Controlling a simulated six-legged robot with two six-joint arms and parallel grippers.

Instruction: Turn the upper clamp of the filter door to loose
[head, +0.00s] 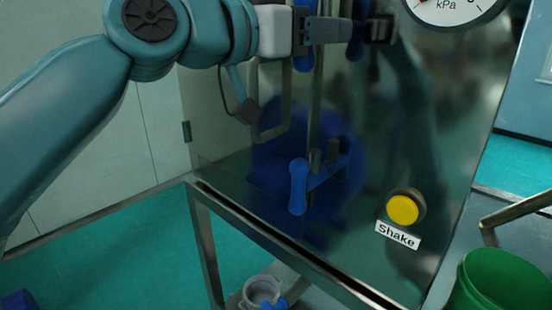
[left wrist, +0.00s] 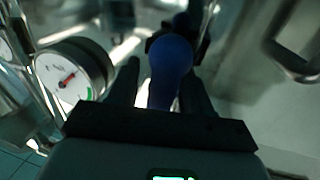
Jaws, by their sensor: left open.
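The upper clamp has a blue handle (head: 304,62) on the shiny metal filter door (head: 225,130), and my left gripper partly covers it in the head view. In the left wrist view the rounded blue handle (left wrist: 171,65) stands between the two dark fingers. My left gripper (head: 328,31) is open at the upper clamp, with its fingers on either side of the handle; contact cannot be told. It also shows in the left wrist view (left wrist: 163,85). The lower clamp's blue handle (head: 298,187) hangs down, free of any gripper. My right gripper is out of view.
A pressure gauge (head: 452,6) is at the upper right. A yellow button (head: 404,207) sits above a Shake label (head: 397,235). A green bucket (head: 495,280) stands lower right, and a small pale container (head: 261,290) below.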

